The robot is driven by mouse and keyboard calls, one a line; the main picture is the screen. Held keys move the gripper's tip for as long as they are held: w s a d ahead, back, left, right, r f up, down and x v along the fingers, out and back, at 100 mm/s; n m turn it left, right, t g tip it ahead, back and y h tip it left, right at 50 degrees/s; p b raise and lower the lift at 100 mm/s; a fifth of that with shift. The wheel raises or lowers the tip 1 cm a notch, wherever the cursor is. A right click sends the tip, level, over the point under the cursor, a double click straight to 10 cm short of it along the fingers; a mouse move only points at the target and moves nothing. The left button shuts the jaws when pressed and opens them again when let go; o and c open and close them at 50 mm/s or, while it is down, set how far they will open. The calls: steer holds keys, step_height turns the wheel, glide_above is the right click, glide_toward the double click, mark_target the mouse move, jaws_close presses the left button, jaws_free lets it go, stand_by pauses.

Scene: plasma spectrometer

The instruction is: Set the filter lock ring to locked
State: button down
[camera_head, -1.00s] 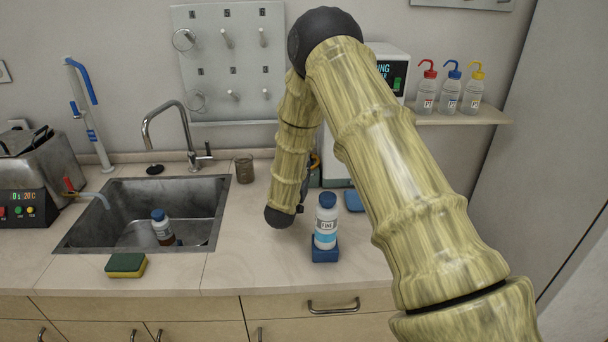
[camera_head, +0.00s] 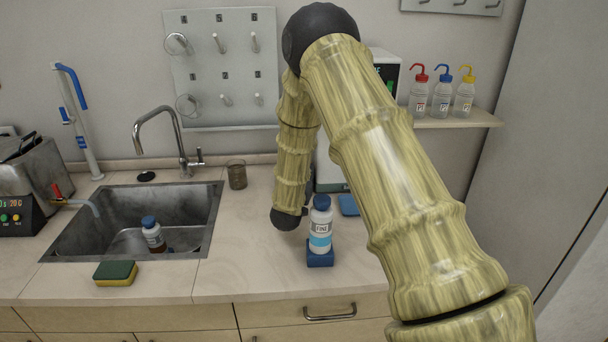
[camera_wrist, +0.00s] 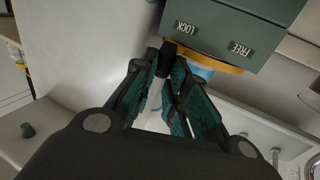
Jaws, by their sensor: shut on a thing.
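The spectrometer (camera_head: 386,70) is mostly hidden behind my arm in the head view. In the wrist view its grey-green housing (camera_wrist: 225,25) carries the marks LOCK (camera_wrist: 186,28) and FREE (camera_wrist: 240,48), seen upside down. Below the housing shows part of the orange filter lock ring (camera_wrist: 226,66). A dark tab (camera_wrist: 166,57), apparently the ring's handle, stands at the LOCK side, left of the LOCK mark. My gripper (camera_wrist: 168,70) has its fingers closed around this tab. The fingers partly cover the ring. My gripper is hidden behind my arm in the head view.
A bottle (camera_head: 321,232) marked FINE stands on a blue block (camera_head: 320,258) near the counter front. A sink (camera_head: 115,245) with another bottle (camera_head: 153,232), a sponge (camera_head: 116,273) and a beaker (camera_head: 237,176) are to the left. Wash bottles (camera_head: 442,97) stand on a shelf at right.

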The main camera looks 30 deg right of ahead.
steer(key=shift+s+d+f+g, duration=0.1)
steer(key=shift+s+d+g, duration=0.2)
steer(key=shift+d, duration=0.25)
steer(key=c, duration=1.5)
jaws_free()
steer(key=shift+c, duration=0.2)
steer(key=shift+o, duration=0.6)
steer(key=shift+s+d, duration=0.1)
steer(key=shift+d, duration=0.15)
steer(key=shift+w+a+f, duration=0.1)
steer(key=shift+w+a, duration=0.1)
steer(key=shift+a, duration=0.15)
steer(key=v, duration=1.2)
